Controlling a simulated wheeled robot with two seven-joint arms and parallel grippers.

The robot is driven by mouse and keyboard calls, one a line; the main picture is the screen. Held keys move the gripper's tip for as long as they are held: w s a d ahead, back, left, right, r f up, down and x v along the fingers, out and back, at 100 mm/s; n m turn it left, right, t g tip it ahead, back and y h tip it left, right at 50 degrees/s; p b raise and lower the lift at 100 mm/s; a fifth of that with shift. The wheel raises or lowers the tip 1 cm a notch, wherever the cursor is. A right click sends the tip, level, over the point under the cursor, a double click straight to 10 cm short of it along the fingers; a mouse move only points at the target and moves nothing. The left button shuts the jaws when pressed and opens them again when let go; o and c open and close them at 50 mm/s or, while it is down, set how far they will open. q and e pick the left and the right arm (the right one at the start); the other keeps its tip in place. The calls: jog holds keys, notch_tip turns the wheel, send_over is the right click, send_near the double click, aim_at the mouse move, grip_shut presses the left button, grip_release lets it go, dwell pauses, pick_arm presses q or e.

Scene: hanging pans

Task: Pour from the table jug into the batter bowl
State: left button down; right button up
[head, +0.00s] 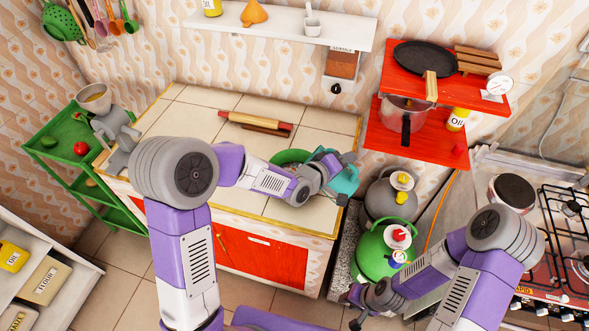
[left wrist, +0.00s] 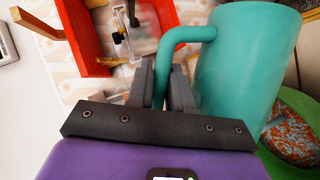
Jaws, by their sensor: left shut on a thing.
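My left gripper (head: 338,178) is shut on the handle of the teal jug (head: 347,183), over the right end of the tiled counter. In the left wrist view the jug (left wrist: 245,70) stands right of the fingers (left wrist: 162,85), with its handle between them. A green bowl (head: 289,157), which looks like the batter bowl, sits just left of the jug, partly hidden by my left arm. A green rim (left wrist: 305,105) shows below the jug in the left wrist view. The jug's contents and exact tilt cannot be seen. My right gripper (head: 352,307) is low, in front of the gas cylinders; its opening is unclear.
A rolling pin (head: 256,122) lies at the back of the counter (head: 195,120). Red shelves (head: 432,75) with a pot and a pan hang at right. A green gas cylinder (head: 385,252) stands below them.

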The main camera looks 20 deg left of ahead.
pick_arm(q)
jog(key=shift+w+a+r+n+h+p, duration=0.1)
jog(key=shift+a+n+h+p, duration=0.05)
jog(key=shift+a+n+p, duration=0.15)
jog(key=shift+w+a+r+n+h+p, duration=0.1)
jog(key=shift+a+h+p, duration=0.1)
jog(key=shift+p, duration=0.2)
dwell(2.0)
